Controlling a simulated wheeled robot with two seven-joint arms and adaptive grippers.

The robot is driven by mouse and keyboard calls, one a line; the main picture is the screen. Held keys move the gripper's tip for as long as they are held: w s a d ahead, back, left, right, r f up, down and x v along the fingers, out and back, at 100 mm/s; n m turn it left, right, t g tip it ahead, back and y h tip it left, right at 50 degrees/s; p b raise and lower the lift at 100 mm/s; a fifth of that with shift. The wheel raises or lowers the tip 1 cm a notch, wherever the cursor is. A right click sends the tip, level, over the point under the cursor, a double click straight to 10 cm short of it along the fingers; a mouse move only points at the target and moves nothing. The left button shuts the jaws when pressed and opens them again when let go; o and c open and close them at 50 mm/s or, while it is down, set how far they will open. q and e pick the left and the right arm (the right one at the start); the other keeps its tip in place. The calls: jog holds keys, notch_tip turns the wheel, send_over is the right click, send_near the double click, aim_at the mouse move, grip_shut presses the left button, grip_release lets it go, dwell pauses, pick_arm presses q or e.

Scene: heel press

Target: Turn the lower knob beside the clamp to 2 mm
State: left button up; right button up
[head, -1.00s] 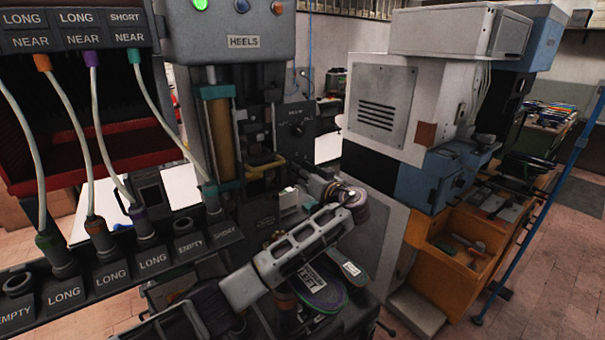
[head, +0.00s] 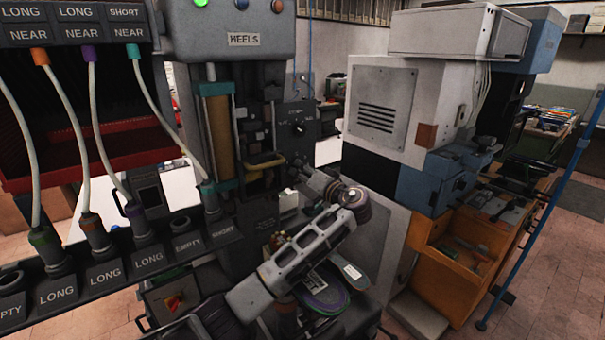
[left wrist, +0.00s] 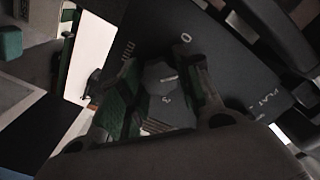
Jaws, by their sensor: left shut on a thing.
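The dark dial panel (head: 308,115) stands beside the press clamp with the yellow bar (head: 262,163). Its upper knob (head: 298,126) is in plain view; the lower one is hidden by my gripper in the head view. In the left wrist view the lower knob (left wrist: 158,76) is a grey faceted knob with a short light mark. Around it the panel shows "mm", "0" and "3". My left gripper (head: 297,166) reaches the panel from the front right. In the left wrist view its fingers (left wrist: 165,88) stand on both sides of the knob, shut on it. My right gripper is not in view.
The press head marked HEELS (head: 243,40) rises left of the panel. A hose rack (head: 110,272) with several labelled sockets fills the left front. Coloured soles (head: 325,295) lie below my left arm. A grey machine (head: 378,105) and an orange bench (head: 465,258) stand to the right.

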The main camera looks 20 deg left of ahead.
pick_arm(q)
jog(key=m+p, duration=0.1)
jog(key=m, duration=0.2)
jog(key=shift+m, duration=0.3)
jog(key=shift+d+m+p, duration=0.1)
jog(key=shift+m+p, duration=0.2)
jog(key=shift+m, duration=2.5)
jog(key=o, duration=1)
jog(key=shift+o, duration=0.2)
